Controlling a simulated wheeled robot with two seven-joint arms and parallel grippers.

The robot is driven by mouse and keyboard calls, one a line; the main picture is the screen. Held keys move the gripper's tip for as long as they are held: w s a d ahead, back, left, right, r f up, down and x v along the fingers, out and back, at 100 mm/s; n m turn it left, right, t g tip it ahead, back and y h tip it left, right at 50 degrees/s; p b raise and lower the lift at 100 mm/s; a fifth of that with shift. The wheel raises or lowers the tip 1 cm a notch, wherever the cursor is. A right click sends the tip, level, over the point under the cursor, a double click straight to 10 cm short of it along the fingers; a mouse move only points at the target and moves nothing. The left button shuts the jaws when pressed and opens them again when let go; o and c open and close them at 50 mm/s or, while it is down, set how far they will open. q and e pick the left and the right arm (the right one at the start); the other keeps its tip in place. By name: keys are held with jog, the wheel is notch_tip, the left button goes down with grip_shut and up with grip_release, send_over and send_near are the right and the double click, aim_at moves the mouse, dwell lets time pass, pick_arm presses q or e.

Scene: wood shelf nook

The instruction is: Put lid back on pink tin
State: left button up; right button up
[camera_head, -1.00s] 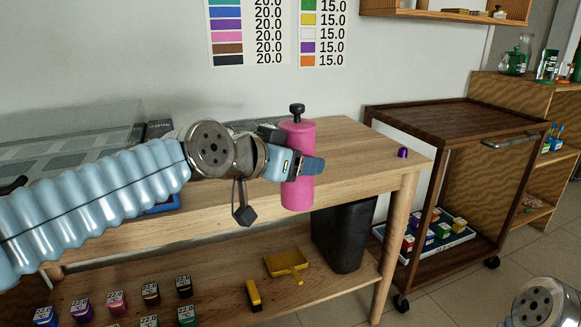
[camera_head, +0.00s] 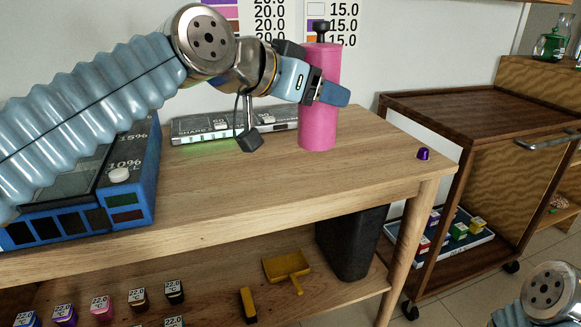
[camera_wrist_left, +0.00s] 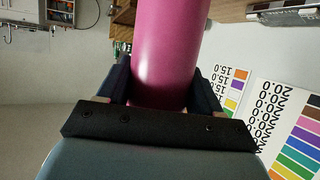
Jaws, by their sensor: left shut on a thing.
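The pink tin (camera_head: 319,120) is upright over the wooden table, with a black knob (camera_head: 321,28) at its top. I cannot make out a lid seam. My left gripper (camera_head: 322,88) is shut around the upper half of the tin, coming from the left. Whether the tin's base touches the tabletop or hangs just above it, I cannot tell. In the left wrist view the pink tin (camera_wrist_left: 168,50) fills the space between the two dark fingers; its ends are cut off or hidden. My right gripper is not in view; only part of my right arm shows at lower right.
A blue device (camera_head: 140,170) stands on the table (camera_head: 240,200) at left, with a flat grey case (camera_head: 190,128) behind. A small purple object (camera_head: 423,154) lies near the right edge. Bare tabletop lies in front of the tin. A dark wooden cart (camera_head: 470,110) stands at right.

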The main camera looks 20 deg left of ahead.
pick_arm(q)
jog(key=shift+w, duration=0.1)
jog(key=w+a+f, duration=0.7)
jog(key=w+f, duration=0.2)
jog(key=w, duration=0.1)
jog(key=shift+w+a, duration=0.2)
jog(key=shift+w, duration=0.2)
jog(key=f, duration=0.2)
jog(key=f+b, duration=0.1)
jog(key=shift+w+a+f, duration=0.25)
jog(key=shift+w, duration=0.05)
jog(key=shift+f, duration=0.25)
